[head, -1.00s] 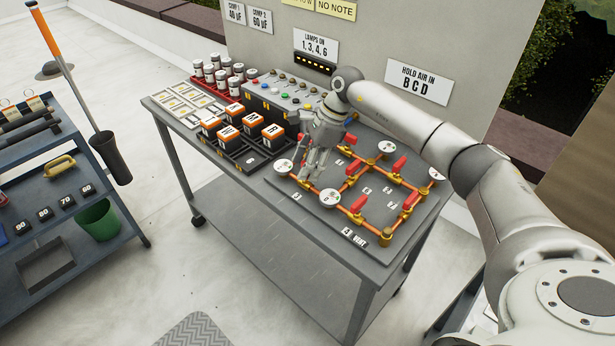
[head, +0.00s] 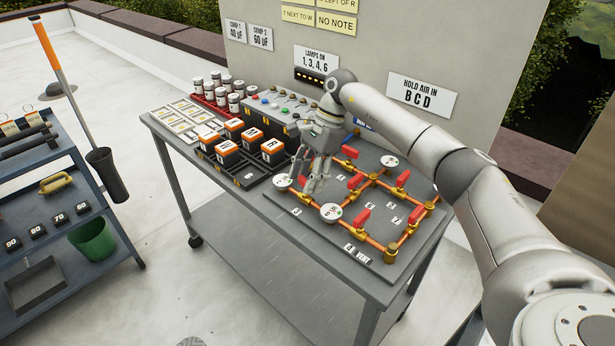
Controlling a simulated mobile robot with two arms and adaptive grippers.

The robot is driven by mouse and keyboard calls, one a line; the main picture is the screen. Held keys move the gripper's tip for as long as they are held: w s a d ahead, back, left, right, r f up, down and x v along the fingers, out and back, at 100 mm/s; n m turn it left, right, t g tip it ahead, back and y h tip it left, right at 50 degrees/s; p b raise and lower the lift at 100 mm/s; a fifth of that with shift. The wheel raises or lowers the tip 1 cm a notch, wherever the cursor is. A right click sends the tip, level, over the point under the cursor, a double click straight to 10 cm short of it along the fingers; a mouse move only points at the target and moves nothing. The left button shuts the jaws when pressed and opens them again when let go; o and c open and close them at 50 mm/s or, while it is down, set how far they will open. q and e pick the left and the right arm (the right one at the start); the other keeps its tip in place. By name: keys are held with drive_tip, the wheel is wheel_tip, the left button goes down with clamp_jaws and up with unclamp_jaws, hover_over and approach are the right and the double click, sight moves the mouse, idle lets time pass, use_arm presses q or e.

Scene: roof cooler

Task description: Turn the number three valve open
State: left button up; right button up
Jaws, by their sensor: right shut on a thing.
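The valve board (head: 278,211) lies on the right part of the grey bench, with copper pipes, round white gauges and several red-handled valves. My right gripper (head: 308,190) reaches down over its left front pipe, between the left gauge (head: 282,181) and the front gauge (head: 330,212). A small label (head: 297,212), too small to read surely, lies in front of that pipe. The right gripper is shut on a valve handle there; its fingers hide the handle and its angle. Other red handles (head: 362,217) stand clear to the right. My left gripper is out of view.
Battery blocks (head: 272,148) in a black tray and a lamp-and-switch box (head: 282,110) stand close left of and behind the gripper. Signs hang on the cooler wall (head: 375,50). A blue cart (head: 70,205) stands at left.

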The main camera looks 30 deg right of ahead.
drive_tip(key=shift+f, duration=0.1)
drive_tip(key=o, duration=1)
drive_tip(key=v, duration=1.2)
drive_tip(key=shift+a, duration=0.1)
